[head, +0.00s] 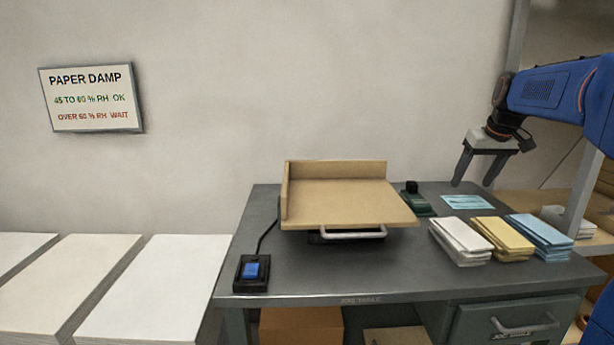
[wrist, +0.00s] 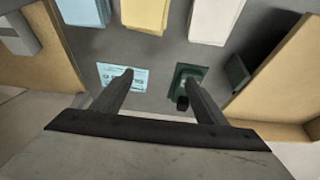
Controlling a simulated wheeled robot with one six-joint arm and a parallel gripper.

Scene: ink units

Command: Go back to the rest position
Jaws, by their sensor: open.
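My gripper (head: 473,184) hangs at the right over the back of the grey jog table (head: 330,281), fingers pointing down. It is open, with nothing between its fingers. In the wrist view its two fingers (wrist: 158,88) are spread apart above the table, with a light blue printed card (wrist: 122,76) beyond the left finger and a dark green device with a black knob (wrist: 184,83) near the right finger. The card also shows in the head view (head: 467,202), just below the gripper, and the green device (head: 417,203) stands left of it.
A tan tray (head: 340,202) with raised sides stands mid-table. White (head: 459,240), yellow (head: 502,238) and blue (head: 541,236) paper stacks lie at the right. A blue-button switch (head: 251,271) sits at the front left. Large paper stacks (head: 160,285) stand left of the table. A grey post (head: 580,190) rises at right.

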